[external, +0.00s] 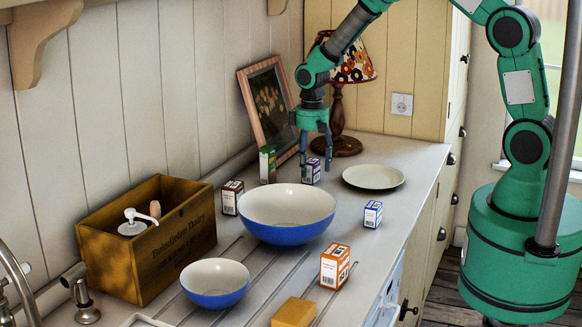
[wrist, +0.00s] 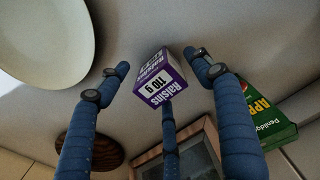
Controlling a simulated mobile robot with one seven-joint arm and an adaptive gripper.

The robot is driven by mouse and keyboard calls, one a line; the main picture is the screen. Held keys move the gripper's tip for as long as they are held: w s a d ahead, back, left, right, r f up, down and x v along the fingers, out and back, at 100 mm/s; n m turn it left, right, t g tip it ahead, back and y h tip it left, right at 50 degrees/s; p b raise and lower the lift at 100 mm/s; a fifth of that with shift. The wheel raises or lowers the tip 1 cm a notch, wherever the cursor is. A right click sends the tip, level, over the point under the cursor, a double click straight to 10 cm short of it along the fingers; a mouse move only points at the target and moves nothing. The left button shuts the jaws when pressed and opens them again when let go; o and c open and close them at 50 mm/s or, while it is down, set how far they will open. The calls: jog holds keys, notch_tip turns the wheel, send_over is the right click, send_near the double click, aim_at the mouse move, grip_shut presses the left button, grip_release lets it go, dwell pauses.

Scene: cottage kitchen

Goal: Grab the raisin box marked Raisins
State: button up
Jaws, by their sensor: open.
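The purple and white raisin box (wrist: 160,80), with "Raisins" printed on it, stands between the spread blue fingers of my gripper (wrist: 160,85) in the wrist view. In the external view the purple box (external: 312,172) stands on the counter behind the large bowl. My gripper (external: 316,158) is open, pointing down around the box there, and its fingers partly cover the box. Whether any finger touches the box cannot be told.
A green box (external: 267,164) stands close left of the raisin box; it also shows in the wrist view (wrist: 268,118). A large blue bowl (external: 287,212) is in front, a plate (external: 373,177) at right, a lamp (external: 338,110) and picture frame (external: 268,105) behind. Other small boxes stand nearby.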

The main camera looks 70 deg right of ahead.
aim_at(312, 160)
jog(key=c, duration=1.5)
jog(key=shift+r, duration=0.45)
notch_tip(312, 160, up, 3)
jog(key=shift+r, duration=0.1)
jog(key=s+a, duration=0.1)
jog(key=s, duration=0.4)
jog(key=s+a, duration=0.1)
jog(key=s, duration=0.4)
jog(key=s+a+r+p, duration=0.1)
jog(key=s, duration=0.4)
jog(key=shift+s+a, duration=0.25)
jog(key=shift+s, duration=0.05)
